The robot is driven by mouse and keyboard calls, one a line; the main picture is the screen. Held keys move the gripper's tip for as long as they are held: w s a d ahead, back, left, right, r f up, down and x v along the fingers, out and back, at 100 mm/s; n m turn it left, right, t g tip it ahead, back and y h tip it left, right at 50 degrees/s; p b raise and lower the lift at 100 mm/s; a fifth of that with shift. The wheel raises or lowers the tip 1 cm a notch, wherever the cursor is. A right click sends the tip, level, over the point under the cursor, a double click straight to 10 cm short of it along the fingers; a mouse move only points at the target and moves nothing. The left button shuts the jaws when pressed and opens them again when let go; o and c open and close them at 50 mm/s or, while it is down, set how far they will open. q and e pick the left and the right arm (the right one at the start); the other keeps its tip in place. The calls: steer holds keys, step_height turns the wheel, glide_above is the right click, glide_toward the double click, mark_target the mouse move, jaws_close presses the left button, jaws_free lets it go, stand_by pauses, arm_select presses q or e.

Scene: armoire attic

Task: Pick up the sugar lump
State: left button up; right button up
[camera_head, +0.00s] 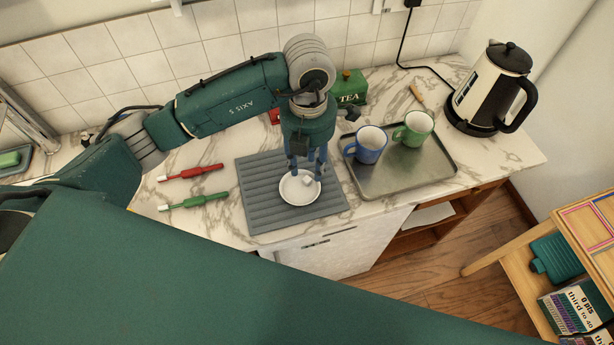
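The sugar lump (307,181) is a small white cube on a small white saucer (292,193). The saucer sits on the grey ribbed mat (260,205) on the marble counter. My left gripper (306,173) points down over the far side of the saucer. Its fingers look apart, with the lump close to the tips and nearer the right one. I cannot tell whether they touch it. My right gripper is not in view.
A metal tray (385,182) right of the mat holds a blue mug (367,146) and a green mug (414,130). A kettle (492,90) stands at the back right. A green TEA tin (349,86) stands behind my gripper. Red (191,172) and green (194,201) pens lie left.

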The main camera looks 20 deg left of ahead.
mark_target(305, 181)
arm_select(q)
steer(key=shift+a+f, duration=0.1)
steer(key=shift+f, duration=0.25)
step_height(305, 181, down, 4)
steer(key=shift+r+p, duration=0.15)
steer(key=shift+p, duration=1.1)
steer(key=shift+f, duration=0.55)
steer(key=shift+s+f, duration=0.15)
steer(key=shift+a+f, duration=0.1)
steer(key=c, duration=0.3)
steer(key=shift+c, duration=0.2)
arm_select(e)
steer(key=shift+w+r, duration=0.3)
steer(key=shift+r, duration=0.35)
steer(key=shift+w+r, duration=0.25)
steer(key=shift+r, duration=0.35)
arm_select(q)
steer(key=shift+s+a, duration=0.1)
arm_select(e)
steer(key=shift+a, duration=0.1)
arm_select(q)
steer(key=shift+c, duration=0.5)
